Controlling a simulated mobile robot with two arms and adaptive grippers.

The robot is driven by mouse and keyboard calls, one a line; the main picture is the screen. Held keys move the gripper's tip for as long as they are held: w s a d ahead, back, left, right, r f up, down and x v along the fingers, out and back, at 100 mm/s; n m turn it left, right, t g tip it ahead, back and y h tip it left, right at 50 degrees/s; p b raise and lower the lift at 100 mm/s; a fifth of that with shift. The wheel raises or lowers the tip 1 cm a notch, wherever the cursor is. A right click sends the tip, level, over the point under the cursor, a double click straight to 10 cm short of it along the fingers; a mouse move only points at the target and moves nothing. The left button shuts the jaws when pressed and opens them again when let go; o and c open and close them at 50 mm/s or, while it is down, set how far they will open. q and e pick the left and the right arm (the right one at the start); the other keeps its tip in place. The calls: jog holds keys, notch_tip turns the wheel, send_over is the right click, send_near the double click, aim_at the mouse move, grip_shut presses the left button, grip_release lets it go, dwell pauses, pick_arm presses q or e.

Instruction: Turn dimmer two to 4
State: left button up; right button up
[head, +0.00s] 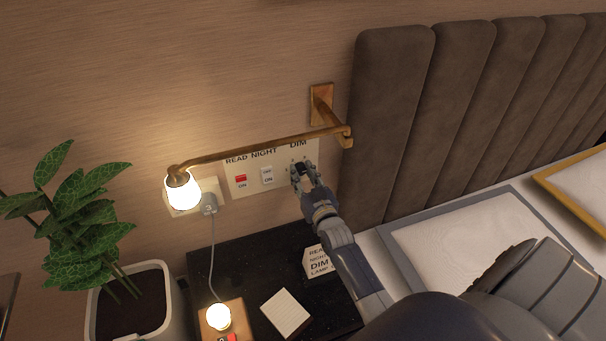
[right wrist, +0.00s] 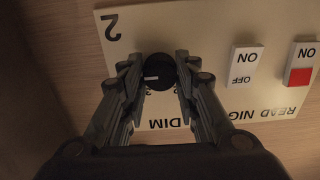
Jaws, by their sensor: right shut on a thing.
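The wall panel (head: 281,164) carries a red READ switch (head: 241,180), a white NIGHT switch (head: 267,175) and a dimmer under the word DIM. My right gripper (head: 302,167) is at the dimmer and hides it in the head view. In the right wrist view the dimmer is a round black knob (right wrist: 158,72) with a short pale mark on its left side. My right gripper (right wrist: 159,78) has one finger on each side of the knob, shut on it. A large 2 is printed on the panel (right wrist: 200,20). The smaller scale figures are mostly hidden. My left gripper is not in view.
A brass lamp arm (head: 255,147) with a lit shade (head: 182,191) crosses just above the panel. Below are a dark bedside top with a sign (head: 318,262), a notepad (head: 286,313) and a small lit lamp (head: 217,318). A padded headboard (head: 388,120) stands close on the right.

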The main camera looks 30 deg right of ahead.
jog(key=o, duration=1.1)
jog(key=v, duration=1.2)
jog(key=shift+s+f, duration=0.1)
